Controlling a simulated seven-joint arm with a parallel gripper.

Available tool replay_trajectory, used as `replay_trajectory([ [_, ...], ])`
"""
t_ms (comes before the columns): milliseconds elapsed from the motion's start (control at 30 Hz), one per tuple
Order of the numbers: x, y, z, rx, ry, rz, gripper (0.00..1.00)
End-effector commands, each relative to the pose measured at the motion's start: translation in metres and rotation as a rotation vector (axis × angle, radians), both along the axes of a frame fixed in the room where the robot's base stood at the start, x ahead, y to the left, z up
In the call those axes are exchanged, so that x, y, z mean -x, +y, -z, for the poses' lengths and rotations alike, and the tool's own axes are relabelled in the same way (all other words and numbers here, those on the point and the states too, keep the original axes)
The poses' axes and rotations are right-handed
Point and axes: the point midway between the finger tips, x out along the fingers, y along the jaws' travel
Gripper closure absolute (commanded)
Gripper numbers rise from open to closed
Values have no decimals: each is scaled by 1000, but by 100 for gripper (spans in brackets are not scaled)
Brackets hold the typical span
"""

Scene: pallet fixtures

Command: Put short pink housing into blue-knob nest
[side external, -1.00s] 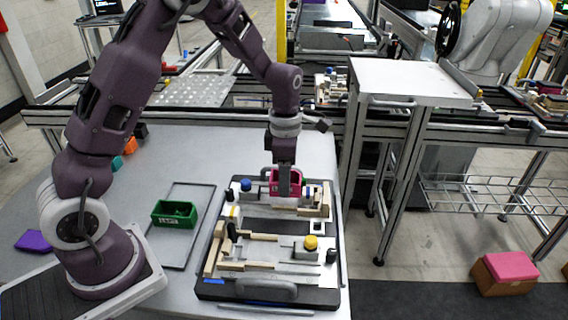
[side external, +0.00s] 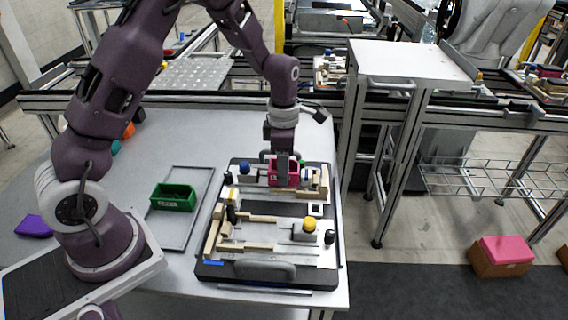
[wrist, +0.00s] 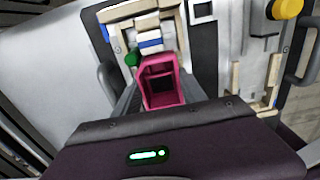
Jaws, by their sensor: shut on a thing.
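The pink housing (side external: 294,177) is a small open box. My gripper (side external: 283,180) is shut on it at the back part of the pallet (side external: 215,272). The blue knob (side external: 244,168) stands just left of the housing, on the back fixture. In the wrist view the housing (wrist: 147,88) sits between my two fingers (wrist: 160,95), its open top facing the camera. Fixture blocks lie close beyond it. My finger and the fixture hide its underside, so I cannot tell whether it touches the nest floor.
A front fixture with a yellow knob (side external: 309,224) shares the pallet. A green bin (side external: 173,197) stands on a tray to the left. The table left of the tray is mostly clear.

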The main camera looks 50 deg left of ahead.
Motion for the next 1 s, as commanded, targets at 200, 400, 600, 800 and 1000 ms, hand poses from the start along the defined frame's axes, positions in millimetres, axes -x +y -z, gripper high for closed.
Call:
replay_trajectory([
  [200, 0, 0, 7, 0, 0, 1, 95],
  [400, 0, 0, 9, 0, 0, 0, 32],
  [600, 0, 0, 9, 0, 0, 0, 26],
  [800, -1, 0, 0, -1, -4, 1, 26],
  [1000, -1, 0, -41, -1, -5, 1, 26],
])
